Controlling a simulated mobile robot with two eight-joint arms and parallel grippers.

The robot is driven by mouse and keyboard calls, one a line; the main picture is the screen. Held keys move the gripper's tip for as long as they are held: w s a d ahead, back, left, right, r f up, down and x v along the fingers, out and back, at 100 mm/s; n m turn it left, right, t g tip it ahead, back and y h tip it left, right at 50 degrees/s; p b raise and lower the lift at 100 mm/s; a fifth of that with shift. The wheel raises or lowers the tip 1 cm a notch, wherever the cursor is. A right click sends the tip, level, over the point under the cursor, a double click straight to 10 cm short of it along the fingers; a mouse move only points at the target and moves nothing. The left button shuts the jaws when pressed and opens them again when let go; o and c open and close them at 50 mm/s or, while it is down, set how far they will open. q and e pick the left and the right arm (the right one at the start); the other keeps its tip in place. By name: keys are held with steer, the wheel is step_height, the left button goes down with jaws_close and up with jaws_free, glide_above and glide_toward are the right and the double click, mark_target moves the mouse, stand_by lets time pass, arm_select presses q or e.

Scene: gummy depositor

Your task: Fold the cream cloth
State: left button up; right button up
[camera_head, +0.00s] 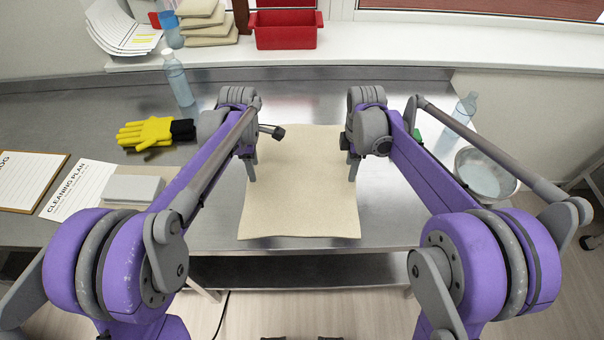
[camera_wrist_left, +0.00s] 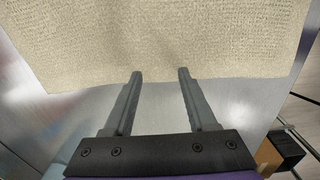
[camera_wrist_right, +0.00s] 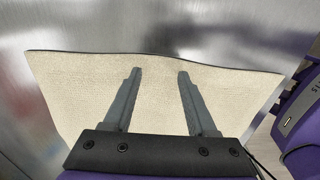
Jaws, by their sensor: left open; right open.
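The cream cloth (camera_head: 300,190) lies flat and spread out on the steel table, with its near edge close to the table's front edge. My left gripper (camera_head: 252,178) is over the cloth's left side; in the left wrist view its open, empty fingers (camera_wrist_left: 160,74) point at one edge of the cloth (camera_wrist_left: 160,40). My right gripper (camera_head: 352,178) is over the cloth's right side; in the right wrist view its open fingers (camera_wrist_right: 159,72) lie over the cloth (camera_wrist_right: 75,90), tips near an edge. I cannot tell whether either gripper touches the cloth.
Yellow gloves (camera_head: 150,132), a grey box (camera_head: 133,189), a cleaning plan sheet (camera_head: 75,190) and a bottle (camera_head: 177,78) are on the left. A metal bowl (camera_head: 487,172) and another bottle (camera_head: 465,108) are on the right. A red bin (camera_head: 285,30) stands on the back sill.

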arm_select(q)
steer(key=shift+f, duration=0.45)
arm_select(e)
steer(key=shift+f, duration=0.45)
arm_select(q)
steer(key=shift+f, duration=0.2)
arm_select(e)
steer(key=shift+f, duration=0.2)
arm_select(q)
steer(key=shift+s, duration=0.1)
jaws_close()
arm_select(e)
steer(key=shift+s, duration=0.1)
jaws_close()
arm_select(q)
steer(key=shift+r, duration=0.15)
arm_select(e)
steer(key=shift+r, duration=0.15)
